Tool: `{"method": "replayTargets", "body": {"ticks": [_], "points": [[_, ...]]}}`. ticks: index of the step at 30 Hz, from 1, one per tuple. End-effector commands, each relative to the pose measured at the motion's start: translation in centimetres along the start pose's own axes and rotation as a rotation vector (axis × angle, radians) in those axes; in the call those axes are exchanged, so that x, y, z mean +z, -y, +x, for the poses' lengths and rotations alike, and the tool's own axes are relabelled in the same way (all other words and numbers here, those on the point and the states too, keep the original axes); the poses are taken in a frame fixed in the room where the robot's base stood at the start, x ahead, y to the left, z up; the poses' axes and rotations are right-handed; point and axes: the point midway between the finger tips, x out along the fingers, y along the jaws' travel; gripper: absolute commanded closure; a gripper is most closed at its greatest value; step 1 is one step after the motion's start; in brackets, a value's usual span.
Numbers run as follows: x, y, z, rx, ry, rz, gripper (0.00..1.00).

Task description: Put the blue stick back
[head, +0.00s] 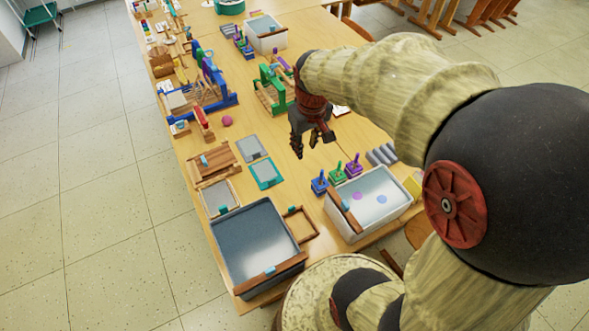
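My gripper (312,143) hangs fingers-down above the middle of the table. Its dark fingers are apart, and I see nothing between them. Below and right of it, a blue holder (320,184), a green holder (337,174) and a purple holder (354,166) stand in a row behind a grey tub. Short upright pieces show on them, too small to tell clearly. I cannot single out the blue stick with certainty.
The grey-white tub (352,240) holds pale liquid with coloured discs. A dark grey basin (222,238) stands at the front left. Blue and green racks (272,92) crowd the table behind. Bare wood shows around the gripper.

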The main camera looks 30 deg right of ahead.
Motion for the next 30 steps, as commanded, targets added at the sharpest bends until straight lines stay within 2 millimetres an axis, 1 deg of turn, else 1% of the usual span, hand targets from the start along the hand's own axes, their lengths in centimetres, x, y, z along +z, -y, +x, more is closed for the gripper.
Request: {"method": "replayTargets", "body": {"ticks": [1,3,6,9,10,12,15,18,30], "points": [[0.7,1.9,-2.7,0.003,-0.044,-0.013,0.74],[1.9,4.1,-5.8,0.002,-0.098,-0.02,0.74],[4.3,6.9,-9.4,-0.008,-0.172,-0.027,0.74],[6.9,9.0,-11.9,-0.024,-0.237,-0.031,0.74],[7.6,9.5,-12.4,-0.03,-0.253,-0.033,0.74],[9.0,10.4,-13.3,-0.041,-0.282,-0.034,0.74],[10.3,11.2,-13.9,-0.054,-0.31,-0.035,0.74],[10.9,11.4,-14.2,-0.06,-0.323,-0.033,0.74],[11.0,11.5,-14.2,-0.061,-0.323,-0.032,0.74]]}}
